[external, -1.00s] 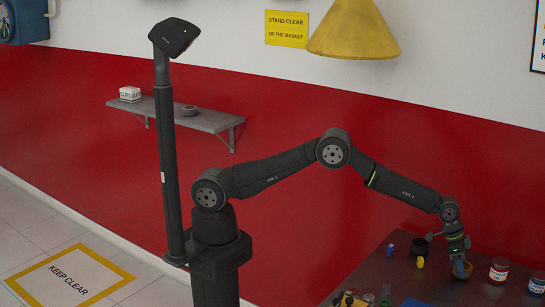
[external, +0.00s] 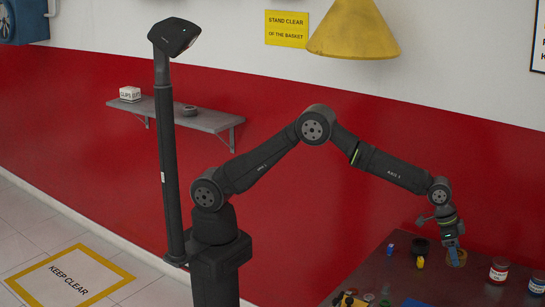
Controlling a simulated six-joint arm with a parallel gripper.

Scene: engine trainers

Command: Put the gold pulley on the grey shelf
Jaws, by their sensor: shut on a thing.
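The gold pulley (external: 457,257) shows as a small tan-gold round piece at the lower right, at the tip of my gripper (external: 455,249). My gripper points down and is shut on it, above the dark table. The fingers are small here and partly cover the pulley, so the exact grip is hard to see. The grey shelf (external: 214,122) is fixed to the red wall at the left, far from my gripper. It has bare room on its right part.
A white box (external: 130,94) and a dark round piece (external: 190,109) sit on the shelf. My upright camera post crosses in front of it. On the table (external: 446,287) are a dark cup (external: 421,246), blue and yellow pieces, and labelled jars (external: 499,270). A yellow lamp (external: 354,30) hangs above.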

